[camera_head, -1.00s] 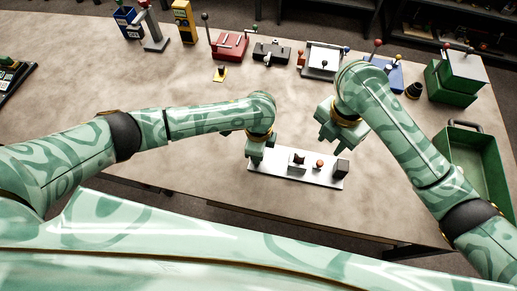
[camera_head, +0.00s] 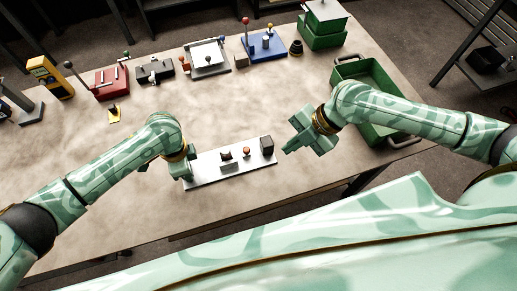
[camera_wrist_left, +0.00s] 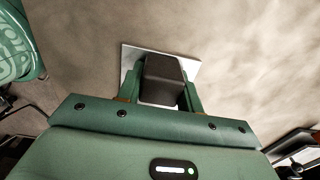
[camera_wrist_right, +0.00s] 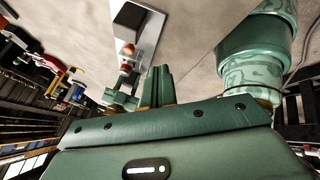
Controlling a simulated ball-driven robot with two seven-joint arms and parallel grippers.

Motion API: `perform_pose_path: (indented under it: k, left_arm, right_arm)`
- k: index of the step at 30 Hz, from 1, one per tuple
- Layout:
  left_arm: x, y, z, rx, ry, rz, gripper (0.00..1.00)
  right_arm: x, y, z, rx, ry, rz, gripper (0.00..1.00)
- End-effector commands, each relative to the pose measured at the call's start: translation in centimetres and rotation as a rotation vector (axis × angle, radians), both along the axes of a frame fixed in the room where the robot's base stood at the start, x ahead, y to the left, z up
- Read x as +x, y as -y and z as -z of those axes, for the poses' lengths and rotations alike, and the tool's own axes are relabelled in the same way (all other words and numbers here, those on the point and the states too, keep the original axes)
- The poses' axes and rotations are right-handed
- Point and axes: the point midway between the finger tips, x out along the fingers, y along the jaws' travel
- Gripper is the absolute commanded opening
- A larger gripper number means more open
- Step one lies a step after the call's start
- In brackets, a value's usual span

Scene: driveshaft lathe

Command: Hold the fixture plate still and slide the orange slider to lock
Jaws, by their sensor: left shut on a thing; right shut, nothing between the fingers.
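The fixture plate (camera_head: 205,176) is a long pale plate on the table in the head view. It carries a small dark block (camera_head: 226,156), an orange knob (camera_head: 247,151) on the slider and a larger dark block (camera_head: 267,145) at its right end. My left gripper (camera_head: 184,176) is at the plate's left end. The left wrist view shows it shut on a dark block (camera_wrist_left: 163,80) above the plate. My right gripper (camera_head: 291,148) is right of the plate, apart from it. It is shut and empty in the right wrist view (camera_wrist_right: 158,80), where the orange knob (camera_wrist_right: 128,49) shows ahead.
An open green bin (camera_head: 378,75) stands right of my right gripper. A red device (camera_head: 111,82), a white device (camera_head: 208,60) and a blue device (camera_head: 264,46) line the table's far side. The tabletop between them and the plate is mostly clear.

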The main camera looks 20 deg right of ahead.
Motion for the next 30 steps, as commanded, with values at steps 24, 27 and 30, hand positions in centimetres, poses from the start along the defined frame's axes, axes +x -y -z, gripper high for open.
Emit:
perform_pose_path:
  k: [24,27,30]
  left_arm:
    - [-0.5,-0.1,0.5,0.005,-0.010,0.002,0.00]
    - [-0.5,-0.1,0.5,0.005,-0.010,0.002,0.00]
    - [-0.5,-0.1,0.5,0.005,-0.011,0.002,0.00]
  right_arm:
    - [0.2,-0.9,1.8,0.055,0.037,0.044,0.00]
    - [0.6,-2.2,3.6,0.055,0.037,0.044,0.00]
    - [0.9,-3.4,5.3,0.054,0.037,0.045,0.00]
